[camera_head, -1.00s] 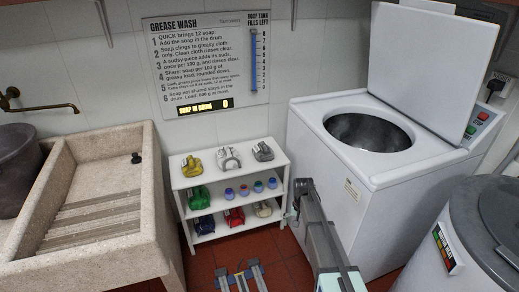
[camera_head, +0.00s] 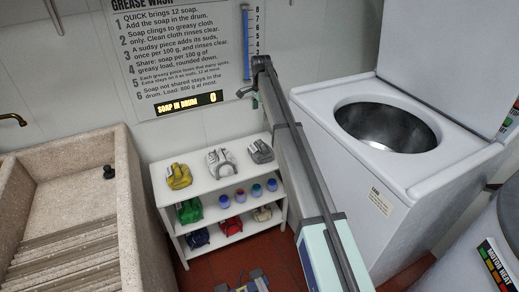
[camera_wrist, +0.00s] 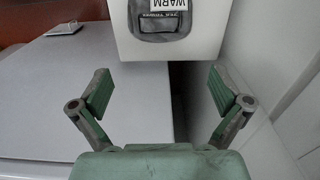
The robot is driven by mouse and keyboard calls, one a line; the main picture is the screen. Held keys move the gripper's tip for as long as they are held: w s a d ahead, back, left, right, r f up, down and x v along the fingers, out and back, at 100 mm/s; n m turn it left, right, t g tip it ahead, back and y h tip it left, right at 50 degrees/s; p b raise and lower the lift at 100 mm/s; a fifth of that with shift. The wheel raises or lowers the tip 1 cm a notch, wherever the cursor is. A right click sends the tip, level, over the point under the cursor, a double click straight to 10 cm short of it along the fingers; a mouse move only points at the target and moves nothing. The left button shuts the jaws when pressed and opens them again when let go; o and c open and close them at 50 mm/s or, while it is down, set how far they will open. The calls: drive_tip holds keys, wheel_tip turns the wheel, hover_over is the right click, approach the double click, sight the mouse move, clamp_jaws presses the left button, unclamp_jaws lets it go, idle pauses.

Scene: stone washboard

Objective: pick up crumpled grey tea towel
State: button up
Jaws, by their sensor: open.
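The crumpled grey tea towel (camera_head: 260,151) lies on the right end of the white shelf unit's top, with a small pale label on it. In the wrist view, the grey item (camera_wrist: 158,22) with a "WARM" label sits on a white surface at the top, ahead of the jaws; its far part is cut off by the frame edge. My gripper (camera_wrist: 160,92) is open, with its two green-padded fingers wide apart and nothing between them. In the head view, my gripper (camera_head: 248,94) is above the towel and apart from it, in front of the wall sign.
The white shelf unit (camera_head: 223,188) also holds yellow and white cloths on top, small jars and coloured cloths below. The white washing machine (camera_head: 335,150) stands close on the right, its drum open. A stone washboard sink (camera_head: 75,185) is left. The wall sign (camera_head: 185,50) stands behind.

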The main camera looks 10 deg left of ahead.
sight(261, 143)
wheel_tip(261, 143, down, 18)
drive_tip(key=shift+r+p, duration=0.15)
drive_tip(key=shift+p, duration=0.5)
drive_tip(key=c, duration=1)
